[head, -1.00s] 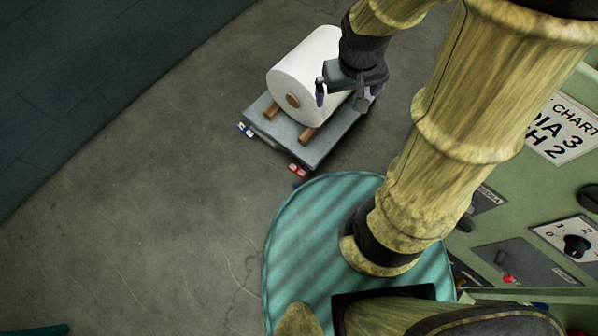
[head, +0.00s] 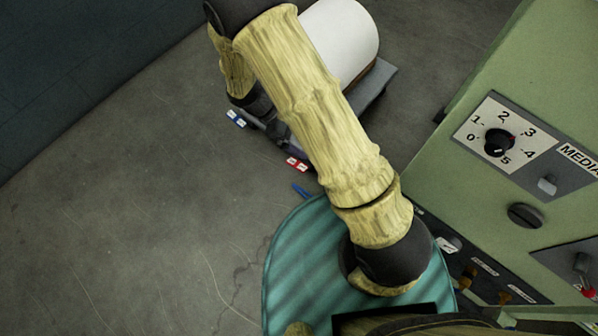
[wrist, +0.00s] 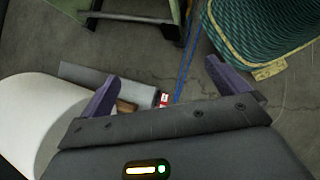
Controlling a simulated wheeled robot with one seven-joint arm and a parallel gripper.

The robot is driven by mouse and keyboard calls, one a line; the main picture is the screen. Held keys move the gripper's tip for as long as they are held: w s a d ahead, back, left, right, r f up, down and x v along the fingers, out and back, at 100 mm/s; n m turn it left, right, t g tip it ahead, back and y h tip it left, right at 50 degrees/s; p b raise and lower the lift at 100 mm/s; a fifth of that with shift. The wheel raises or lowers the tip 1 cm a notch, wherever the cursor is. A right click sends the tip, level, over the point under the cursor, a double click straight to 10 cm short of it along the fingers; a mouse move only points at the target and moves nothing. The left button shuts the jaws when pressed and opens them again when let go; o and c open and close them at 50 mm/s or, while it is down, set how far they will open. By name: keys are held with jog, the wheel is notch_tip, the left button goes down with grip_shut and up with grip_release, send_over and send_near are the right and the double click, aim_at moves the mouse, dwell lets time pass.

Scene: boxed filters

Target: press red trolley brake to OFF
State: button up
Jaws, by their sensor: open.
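The red trolley brake (head: 297,164) is a small red pedal with white marks at the trolley's front edge, near my arm. It also shows in the wrist view (wrist: 163,99), between and beyond my fingertips; its setting is too small to read. The grey trolley (head: 376,86) carries a large white roll (head: 343,40) and is partly hidden by my arm. A blue pedal (head: 236,118) sits at its left corner. My gripper (wrist: 170,86) is open and empty, its purple fingers wide apart. In the head view my arm mostly hides it, near the trolley's front edge.
A green control panel (head: 480,75) with knobs and switches stands at the right. Blue lines (wrist: 186,62) run along the floor near the red pedal. A teal ribbed surface (wrist: 262,25) shows at upper right in the wrist view. Open floor (head: 130,200) lies left.

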jog(key=a+f+n+t+h+b, duration=0.1)
jog(key=a+f+n+t+b, duration=0.3)
jog(key=f+b, duration=0.4)
jog(key=a+f+n+t+h+b, duration=0.2)
jog(key=f+b, duration=0.7)
jog(key=f, duration=1.3)
jog(key=a+f+n+t+h+b, duration=0.1)
jog(key=a+f+n+t+b, duration=0.5)
jog(key=f, duration=0.9)
jog(key=n+t+b, duration=0.2)
jog(key=n+b, duration=0.1)
jog(key=n, duration=0.1)
jog(key=shift+s+a+f+t+h, duration=0.2)
jog(key=shift+s+t+h, duration=0.1)
jog(key=shift+d, duration=0.1)
